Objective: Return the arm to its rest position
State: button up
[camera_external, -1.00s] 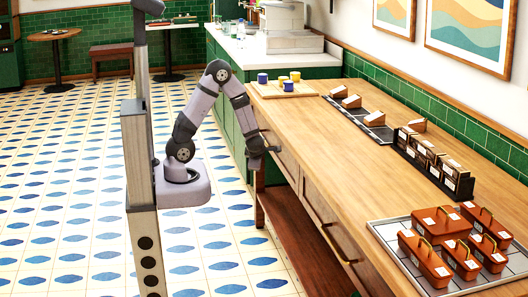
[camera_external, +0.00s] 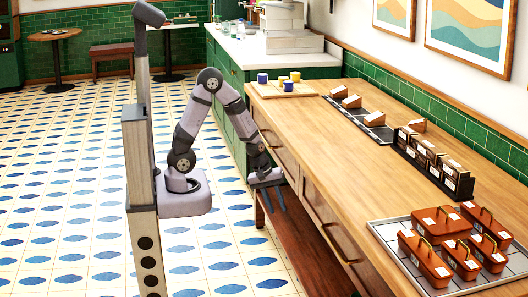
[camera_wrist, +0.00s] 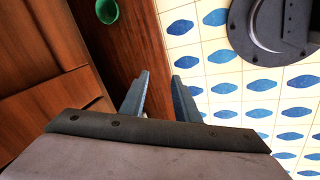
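My gripper (camera_external: 273,191) hangs off the left edge of the wooden counter, in front of its drawers and above the lower shelf. In the wrist view its two grey-blue fingers (camera_wrist: 160,100) stand apart with nothing between them. My arm is bent, with the elbow high and the forearm sloping down to the right.
The wooden counter (camera_external: 310,140) is close to the right of my gripper. It carries a tray (camera_external: 405,277) of reddish-brown boxes, a dark rack of boxes (camera_external: 432,165) and several cups. A green round thing (camera_wrist: 107,11) shows in the wrist view. The tiled floor (camera_external: 70,200) is clear at left.

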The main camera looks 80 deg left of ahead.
jog(key=s+r+m+g+b, duration=0.1)
jog(key=s+r+m+g, duration=0.35)
jog(key=s+m, duration=0.85)
notch_tip(320, 180, up, 23)
jog(key=p, duration=2.2)
jog(key=shift+d+t+y, duration=0.3)
jog(key=shift+d+t, duration=0.05)
jog(key=shift+t, duration=0.1)
